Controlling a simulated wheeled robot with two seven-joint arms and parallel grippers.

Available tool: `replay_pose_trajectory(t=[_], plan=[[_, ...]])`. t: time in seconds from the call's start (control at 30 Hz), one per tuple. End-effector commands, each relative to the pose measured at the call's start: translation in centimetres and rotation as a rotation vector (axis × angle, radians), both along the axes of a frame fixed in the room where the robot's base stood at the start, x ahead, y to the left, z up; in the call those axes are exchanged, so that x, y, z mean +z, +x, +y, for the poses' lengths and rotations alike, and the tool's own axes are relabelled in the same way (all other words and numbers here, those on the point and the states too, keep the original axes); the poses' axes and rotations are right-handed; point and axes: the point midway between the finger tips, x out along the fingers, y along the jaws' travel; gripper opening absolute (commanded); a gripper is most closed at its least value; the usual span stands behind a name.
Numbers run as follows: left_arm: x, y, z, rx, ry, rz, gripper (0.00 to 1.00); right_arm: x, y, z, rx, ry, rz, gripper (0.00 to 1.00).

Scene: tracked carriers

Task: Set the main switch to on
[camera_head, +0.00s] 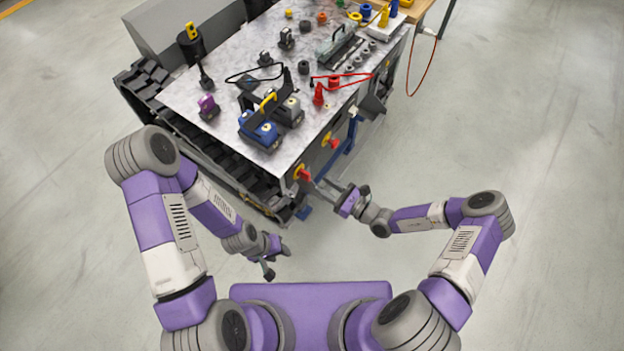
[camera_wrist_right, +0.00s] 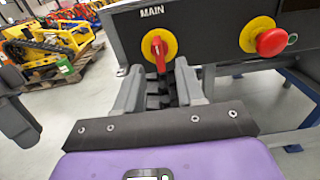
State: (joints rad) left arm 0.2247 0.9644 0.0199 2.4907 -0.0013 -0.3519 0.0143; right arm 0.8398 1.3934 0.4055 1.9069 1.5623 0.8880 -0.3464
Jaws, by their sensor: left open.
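The main switch (camera_head: 300,172) is a red handle on a yellow disc on the front panel of the carrier. In the right wrist view the main switch (camera_wrist_right: 157,47) sits under the word MAIN, its handle close to upright. My right gripper (camera_head: 314,183) is at the switch. In the right wrist view the fingers of my right gripper (camera_wrist_right: 160,68) are apart, one either side of the handle's lower end; I cannot tell whether they touch it. My left gripper (camera_head: 270,262) hangs open and empty, low in front of the carrier's track.
A red emergency stop button (camera_wrist_right: 272,42) on a yellow disc is to the right of the switch. The carrier top (camera_head: 190,88) bears tools, a blue battery pack (camera_head: 260,135) and other parts. Black tracks (camera_head: 195,140) run along its left side.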

Motion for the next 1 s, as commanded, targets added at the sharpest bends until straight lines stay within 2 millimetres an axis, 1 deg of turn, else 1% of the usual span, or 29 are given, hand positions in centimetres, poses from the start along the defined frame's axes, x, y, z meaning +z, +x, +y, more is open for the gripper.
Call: replay_pose_trajectory(t=[0.03,0.1,0.3,0.43,0.67,0.7,0.93,1.0], plan=[[-0.2,0.0,0.0,0.000,0.000,0.000,0.43,-0.1,0.5,0.9,0.005,0.000,-0.001,0.38],[-0.5,0.0,0.0,0.000,0.000,0.000,0.43,-0.1,1.1,1.8,0.006,0.000,-0.002,0.38],[-0.9,0.0,0.0,0.000,0.000,0.000,0.43,-0.1,2.6,3.9,0.005,-0.001,0.000,0.38],[-1.0,0.0,0.0,0.000,0.000,0.000,0.43,-0.1,3.0,4.5,0.007,-0.003,0.001,0.38],[-0.9,0.0,0.0,0.000,0.000,0.000,0.43,0.0,3.1,4.6,0.007,-0.004,0.002,0.38],[-0.9,0.0,0.0,0.000,0.000,0.000,0.43,0.0,3.1,4.6,0.007,-0.003,0.001,0.37],[-0.9,0.0,0.0,0.000,0.000,0.000,0.43,0.0,3.1,4.6,0.007,-0.003,0.001,0.02],[-0.9,0.0,0.0,0.000,0.000,0.000,0.43,0.0,3.1,4.5,0.007,-0.003,0.001,0.00]])
